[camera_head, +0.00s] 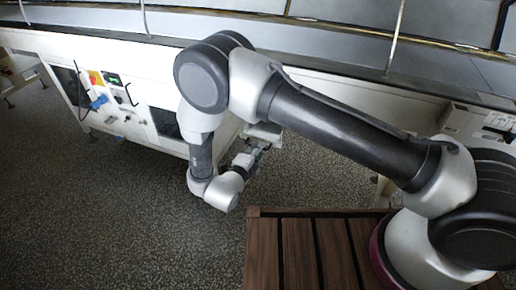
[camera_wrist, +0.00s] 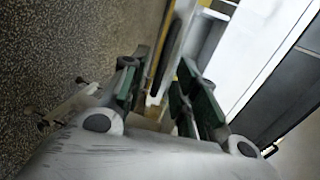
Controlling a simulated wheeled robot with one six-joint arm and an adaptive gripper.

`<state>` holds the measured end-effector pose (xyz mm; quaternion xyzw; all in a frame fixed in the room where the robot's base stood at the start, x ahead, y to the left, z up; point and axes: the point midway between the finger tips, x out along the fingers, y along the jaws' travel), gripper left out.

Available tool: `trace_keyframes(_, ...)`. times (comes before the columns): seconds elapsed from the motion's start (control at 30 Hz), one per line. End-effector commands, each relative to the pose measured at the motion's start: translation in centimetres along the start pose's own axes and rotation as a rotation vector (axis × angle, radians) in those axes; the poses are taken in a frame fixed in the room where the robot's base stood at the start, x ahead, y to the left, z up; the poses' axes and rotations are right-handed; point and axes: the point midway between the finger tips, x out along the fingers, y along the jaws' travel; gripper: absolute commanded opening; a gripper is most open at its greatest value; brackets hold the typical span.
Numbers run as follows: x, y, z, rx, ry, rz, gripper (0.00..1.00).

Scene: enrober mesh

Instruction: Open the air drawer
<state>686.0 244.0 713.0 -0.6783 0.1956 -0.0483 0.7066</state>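A pale drawer-like box (camera_head: 264,132) juts from the lower front of the long white machine, just beyond my gripper (camera_head: 257,153). I take it to be the air drawer. In the wrist view a grey, box-like part with a yellowish edge (camera_wrist: 205,38) lies ahead of the fingers. My gripper (camera_wrist: 155,95) shows there with its two dark green finger pads apart. A thin pale part lies between or behind the pads; I cannot tell whether they touch it. The drawer's handle is not clearly visible, and my arm hides part of the machine front.
The white machine (camera_head: 330,95) runs across the back. A control panel (camera_head: 112,88) with coloured switches and a blue item is at the left. Speckled floor (camera_head: 110,220) is open at the lower left. A brown slatted platform (camera_head: 300,250) is at the bottom.

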Motion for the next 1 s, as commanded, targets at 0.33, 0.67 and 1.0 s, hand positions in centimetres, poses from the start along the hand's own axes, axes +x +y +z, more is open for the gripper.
trace_keyframes(0.33, -7.5, 0.0, 0.1, -0.001, -0.004, 0.000, 0.30)
trace_keyframes(0.67, -9.3, 0.0, 0.0, -0.001, -0.001, 0.000, 0.30)
trace_keyframes(1.0, -9.3, 0.0, 0.0, -0.001, -0.001, 0.000, 0.30)
